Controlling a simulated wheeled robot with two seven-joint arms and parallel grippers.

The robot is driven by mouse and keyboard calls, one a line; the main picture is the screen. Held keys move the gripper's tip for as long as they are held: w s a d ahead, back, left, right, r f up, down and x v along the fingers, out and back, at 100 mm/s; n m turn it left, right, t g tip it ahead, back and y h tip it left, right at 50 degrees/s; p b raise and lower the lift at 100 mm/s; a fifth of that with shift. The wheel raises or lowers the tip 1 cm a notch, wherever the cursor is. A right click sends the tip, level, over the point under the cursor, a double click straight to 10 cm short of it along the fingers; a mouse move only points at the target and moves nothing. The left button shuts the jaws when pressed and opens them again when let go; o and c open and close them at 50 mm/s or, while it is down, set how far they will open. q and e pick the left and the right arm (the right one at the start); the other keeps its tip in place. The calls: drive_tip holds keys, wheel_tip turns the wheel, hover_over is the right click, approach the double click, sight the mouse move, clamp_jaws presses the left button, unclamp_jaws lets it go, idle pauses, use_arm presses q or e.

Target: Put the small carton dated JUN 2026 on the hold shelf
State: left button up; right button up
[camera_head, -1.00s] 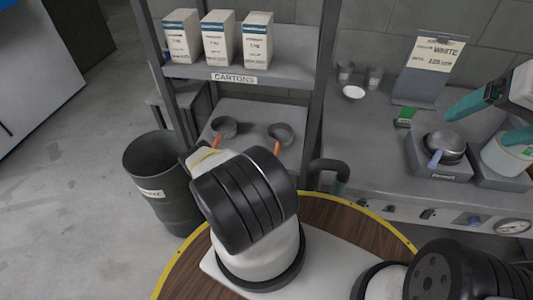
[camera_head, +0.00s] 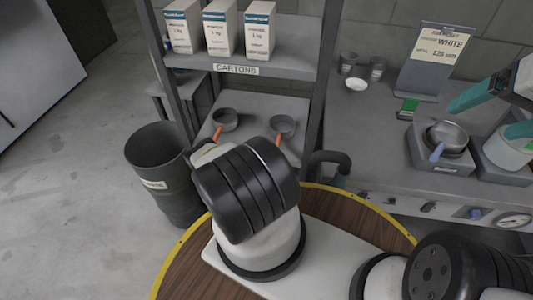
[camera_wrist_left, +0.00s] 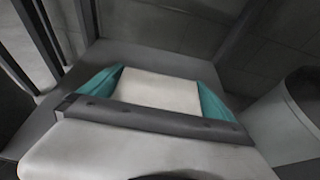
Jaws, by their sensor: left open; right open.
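Three white cartons with blue tops stand in a row on the shelf labelled CARTONS: left (camera_head: 183,27), middle (camera_head: 220,28) and right (camera_head: 259,30). Their small print, including any date, is too blurred to read. My left gripper (camera_wrist_left: 158,90) shows in the left wrist view with teal fingers apart. A pale, flat-faced block (camera_wrist_left: 155,92) shows between them; I cannot tell whether it is a carton or whether the fingers touch it. In the head view my left arm hides this gripper. My right gripper (camera_head: 478,122) is open at the right edge. No hold shelf label is readable.
Two dark pans (camera_head: 225,119) with orange handles lie on the lower shelf. A dark bin (camera_head: 160,165) stands left on the floor. The right counter holds a WHITE sign (camera_head: 436,50), cups (camera_head: 376,68), a metal pot (camera_head: 447,138) and a pale tub (camera_head: 508,153).

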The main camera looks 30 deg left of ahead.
use_arm(q)
drive_tip(key=v, duration=1)
drive_tip(key=shift+s, duration=0.3)
drive_tip(key=shift+d+r, duration=0.1)
drive_tip(key=shift+d, duration=0.05)
